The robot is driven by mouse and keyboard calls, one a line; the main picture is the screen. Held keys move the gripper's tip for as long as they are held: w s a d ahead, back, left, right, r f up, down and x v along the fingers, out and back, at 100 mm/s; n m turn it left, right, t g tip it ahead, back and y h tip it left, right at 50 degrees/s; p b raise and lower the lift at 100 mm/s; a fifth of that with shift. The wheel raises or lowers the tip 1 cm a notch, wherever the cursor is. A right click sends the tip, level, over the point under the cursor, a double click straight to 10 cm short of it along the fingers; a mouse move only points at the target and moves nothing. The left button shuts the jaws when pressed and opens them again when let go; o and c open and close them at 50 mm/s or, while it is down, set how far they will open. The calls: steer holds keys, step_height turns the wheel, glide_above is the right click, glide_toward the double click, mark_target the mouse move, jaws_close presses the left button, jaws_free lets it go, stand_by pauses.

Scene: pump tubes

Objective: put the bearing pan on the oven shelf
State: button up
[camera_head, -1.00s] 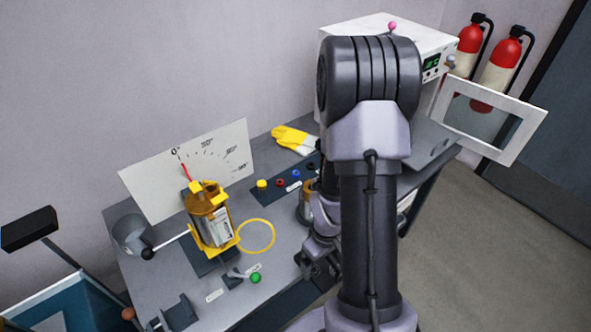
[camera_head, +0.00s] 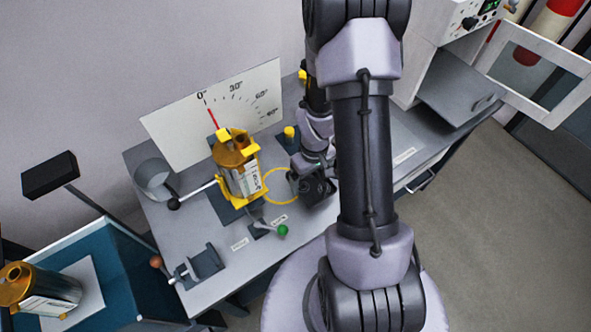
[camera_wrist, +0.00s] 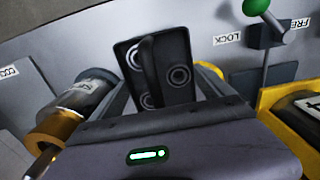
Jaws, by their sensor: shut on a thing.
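The bearing pan (camera_wrist: 172,56) is a small dark rectangular tray with several ringed round bearings in it. My gripper (camera_wrist: 155,75) is shut on the pan's dark central handle, seen in the wrist view. In the head view my gripper (camera_head: 310,186) is low over the bench, right of the yellow ring; the pan is hard to make out there. The oven (camera_head: 425,45) stands at the back right with its windowed door (camera_head: 583,80) swung open. The grey oven shelf (camera_head: 455,85) shows at its opening, with nothing seen on it. My arm hides part of the bench.
A gold and silver tube (camera_head: 240,175) stands in a yellow holder before a white dial board (camera_head: 180,135). A green-knobbed lever (camera_head: 283,231) is at the bench front. A grey cup (camera_head: 154,178) and a blue bin (camera_head: 125,265) are left. Red extinguishers (camera_head: 558,20) stand beyond the oven.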

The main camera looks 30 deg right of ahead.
steer(key=w, duration=0.2)
steer(key=w+a, duration=0.1)
steer(key=w, duration=0.1)
steer(key=w+a+b, duration=0.1)
steer(key=w, duration=0.1)
steer(key=shift+w+f, duration=0.15)
steer(key=shift+f, duration=0.25)
step_height(320, 180, down, 4)
steer(key=shift+r+b, duration=0.2)
steer(key=shift+b, duration=0.7)
steer(key=shift+o, duration=0.2)
steer(key=shift+r, duration=0.15)
